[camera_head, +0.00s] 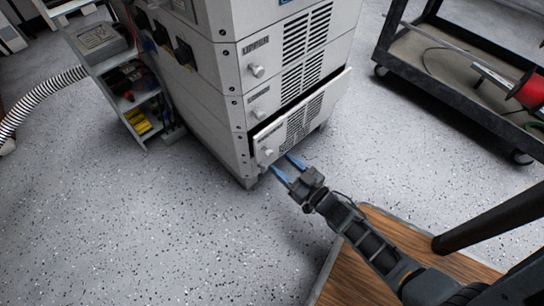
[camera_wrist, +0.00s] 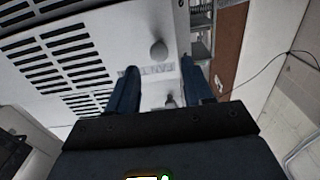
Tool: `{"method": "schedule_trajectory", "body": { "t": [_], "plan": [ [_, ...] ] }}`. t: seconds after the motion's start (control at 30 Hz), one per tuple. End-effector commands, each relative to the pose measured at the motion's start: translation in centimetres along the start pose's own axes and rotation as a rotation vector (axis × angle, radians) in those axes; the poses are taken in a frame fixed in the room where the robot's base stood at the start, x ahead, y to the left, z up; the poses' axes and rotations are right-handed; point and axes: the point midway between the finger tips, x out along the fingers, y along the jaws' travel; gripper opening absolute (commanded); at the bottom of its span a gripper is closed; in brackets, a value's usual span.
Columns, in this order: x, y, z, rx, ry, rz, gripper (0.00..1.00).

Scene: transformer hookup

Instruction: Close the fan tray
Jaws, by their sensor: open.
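The fan tray (camera_head: 300,119) is the lowest drawer of the light grey cabinet (camera_head: 225,90). Its vented front panel stands out from the cabinet, with a dark gap along its top edge. A small knob (camera_head: 267,152) sits at its left end. My gripper (camera_head: 287,167) is open, with two blue fingers low in front of the panel near the knob end. In the wrist view, my gripper (camera_wrist: 158,68) has its fingers apart, with a pale vented panel (camera_wrist: 70,55) and a round knob (camera_wrist: 158,50) beyond them. I cannot tell whether the fingers touch the panel.
Two more vented drawers with knobs, the top one marked UPPER (camera_head: 256,45), sit flush above. An open shelf unit (camera_head: 137,90) with small parts stands left. A black cart (camera_head: 450,60) with a red spool (camera_head: 530,92) stands right.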

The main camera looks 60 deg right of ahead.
Motion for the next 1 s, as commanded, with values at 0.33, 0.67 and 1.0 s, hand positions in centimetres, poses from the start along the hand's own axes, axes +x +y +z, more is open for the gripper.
{"method": "schedule_trajectory", "body": {
  "t": [0.33, 0.67, 1.0],
  "plan": [
    [4.7, 0.1, 0.1, 0.0, 0.001, 0.002, 0.51],
    [5.2, 0.1, 0.0, 0.001, 0.0, 0.003, 0.51],
    [5.2, 0.1, 0.0, 0.001, 0.0, 0.003, 0.22]
  ]
}}
